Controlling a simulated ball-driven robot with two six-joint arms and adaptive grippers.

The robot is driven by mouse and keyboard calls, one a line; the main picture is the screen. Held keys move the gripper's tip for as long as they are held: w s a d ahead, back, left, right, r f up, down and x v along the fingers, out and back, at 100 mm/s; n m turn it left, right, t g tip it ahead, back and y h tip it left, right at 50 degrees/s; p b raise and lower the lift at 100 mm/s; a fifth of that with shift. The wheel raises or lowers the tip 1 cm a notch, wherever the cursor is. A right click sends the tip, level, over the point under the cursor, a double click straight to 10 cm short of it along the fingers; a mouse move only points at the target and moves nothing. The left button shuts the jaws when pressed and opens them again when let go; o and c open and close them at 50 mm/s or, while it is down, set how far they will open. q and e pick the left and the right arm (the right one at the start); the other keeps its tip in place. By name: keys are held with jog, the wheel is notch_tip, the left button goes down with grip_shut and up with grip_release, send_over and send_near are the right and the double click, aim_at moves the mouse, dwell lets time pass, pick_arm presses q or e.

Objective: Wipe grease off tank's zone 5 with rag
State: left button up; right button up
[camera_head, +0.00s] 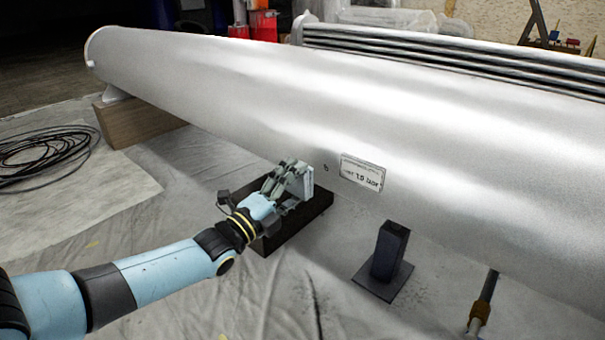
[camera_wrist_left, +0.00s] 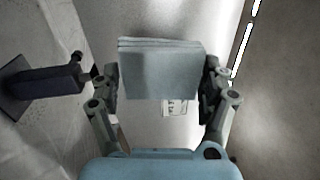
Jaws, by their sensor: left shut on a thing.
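The tank (camera_head: 330,110) is a long silver cylinder lying across the head view. It bears a small white label plate (camera_head: 362,173) on its near side, with a small dark mark to the left of it. My left gripper (camera_head: 290,180) is shut on a folded grey-blue rag (camera_wrist_left: 160,68), which spans the space between its fingers in the left wrist view. In the head view the rag is close to the tank's lower near side, left of the label; I cannot tell whether it touches. I cannot make out a zone number or grease. My right gripper is out of view.
A dark block (camera_head: 262,241) lies on the floor beneath my left gripper. A dark post on a square base (camera_head: 384,272) stands right of it. A wooden block (camera_head: 136,124) supports the tank's far end. Coiled black cable (camera_head: 45,150) lies at left on the sheeted floor.

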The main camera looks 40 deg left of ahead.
pick_arm(q)
jog(key=shift+s, duration=0.15)
jog(key=shift+s, duration=0.1)
jog(key=shift+s+a+f+p, duration=0.15)
jog(key=shift+s+p, duration=0.45)
jog(key=shift+s, duration=0.75)
jog(key=shift+f, duration=0.1)
